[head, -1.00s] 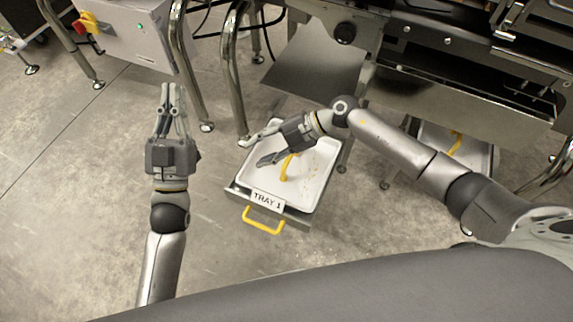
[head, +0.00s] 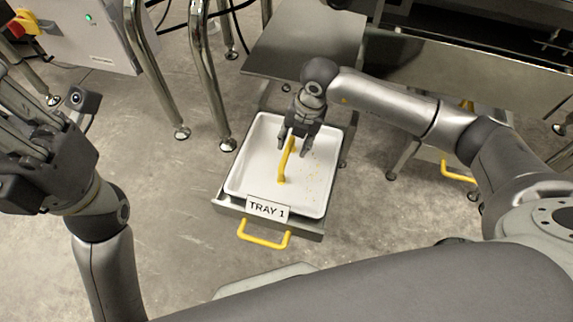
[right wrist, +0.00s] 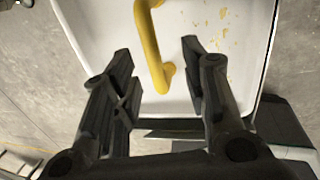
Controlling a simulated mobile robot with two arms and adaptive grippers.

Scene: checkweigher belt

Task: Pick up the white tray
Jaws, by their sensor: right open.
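The white tray (head: 251,165) is shallow, with a yellow bar handle (head: 286,160) standing along its middle. It rests on a low metal frame with a "TRAY 1" label (head: 268,208). My right gripper (head: 294,147) is above the tray's far half, open, pointing down. In the right wrist view the yellow handle (right wrist: 150,48) shows between the two open fingers (right wrist: 157,60); I cannot tell whether the fingertips reach down beside it. My left gripper (head: 22,115) is at the left edge, away from the tray, its fingers partly cut off.
A yellow pull handle (head: 262,236) sticks out at the frame's front. Metal legs (head: 210,85) stand left of the tray, and a sloping metal plate (head: 305,40) lies behind it. Yellow specks (right wrist: 222,28) lie on the tray.

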